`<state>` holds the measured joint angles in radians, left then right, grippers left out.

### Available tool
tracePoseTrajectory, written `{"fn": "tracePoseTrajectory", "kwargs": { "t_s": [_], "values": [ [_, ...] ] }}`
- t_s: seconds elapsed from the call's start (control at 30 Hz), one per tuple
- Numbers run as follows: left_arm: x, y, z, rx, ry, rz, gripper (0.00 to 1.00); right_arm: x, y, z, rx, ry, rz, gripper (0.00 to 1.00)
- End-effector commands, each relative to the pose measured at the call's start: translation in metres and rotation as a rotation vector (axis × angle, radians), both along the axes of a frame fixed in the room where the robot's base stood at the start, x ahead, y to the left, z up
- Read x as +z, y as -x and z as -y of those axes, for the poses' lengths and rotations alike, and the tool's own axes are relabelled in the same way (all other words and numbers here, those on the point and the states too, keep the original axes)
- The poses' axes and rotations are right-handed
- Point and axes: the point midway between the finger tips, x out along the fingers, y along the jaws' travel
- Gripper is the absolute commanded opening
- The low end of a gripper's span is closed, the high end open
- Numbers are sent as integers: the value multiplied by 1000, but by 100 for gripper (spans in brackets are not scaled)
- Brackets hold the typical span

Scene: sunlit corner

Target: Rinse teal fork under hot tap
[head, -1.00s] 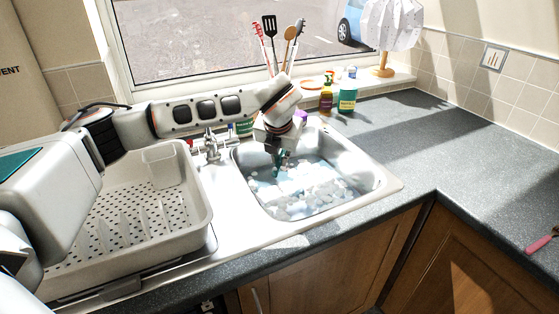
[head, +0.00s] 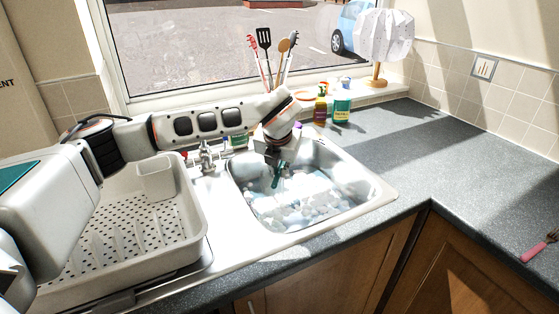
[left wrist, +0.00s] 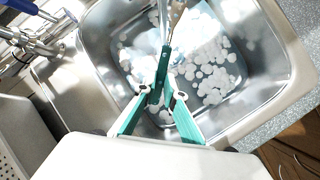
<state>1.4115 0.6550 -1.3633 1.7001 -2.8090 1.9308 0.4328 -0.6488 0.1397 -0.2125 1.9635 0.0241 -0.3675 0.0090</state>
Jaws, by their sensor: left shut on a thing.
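My left gripper (head: 277,160) is over the left part of the sink (head: 384,187). It is shut on the teal fork (left wrist: 163,68), which in the left wrist view points away from the fingers (left wrist: 158,98) with its metal end at the top edge. In the head view the fork (head: 276,177) shows as a small teal piece below the gripper, above or at the foamy water; I cannot tell whether it touches. The tap (head: 206,156) stands behind the sink's left side, left of the gripper. I see no clear stream from it. My right gripper is out of view.
A pale dish rack (head: 195,232) with a cup (head: 156,180) stands left of the sink. Bottles (head: 341,104) and a utensil holder with spatulas (head: 264,38) stand by the window. A pink-handled utensil (head: 538,249) lies on the right counter, which is otherwise mostly clear.

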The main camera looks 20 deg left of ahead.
Motion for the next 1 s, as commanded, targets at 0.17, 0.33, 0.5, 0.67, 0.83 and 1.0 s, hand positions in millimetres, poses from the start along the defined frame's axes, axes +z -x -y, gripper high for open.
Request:
{"fn": "tracePoseTrajectory", "kwargs": {
  "t_s": [0.17,0.33,0.5,0.67,0.83,1.0],
  "values": [
    [0,0,1,0,0,0,0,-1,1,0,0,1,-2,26],
    [1,5,3,0,0,1,0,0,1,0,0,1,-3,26],
    [2,16,7,-2,0,2,0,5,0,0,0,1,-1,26],
    [1,27,11,-1,-1,1,0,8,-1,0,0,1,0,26],
    [1,39,16,-2,0,1,0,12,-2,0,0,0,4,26],
    [1,51,20,-1,0,1,0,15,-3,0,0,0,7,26]
  ]
}}
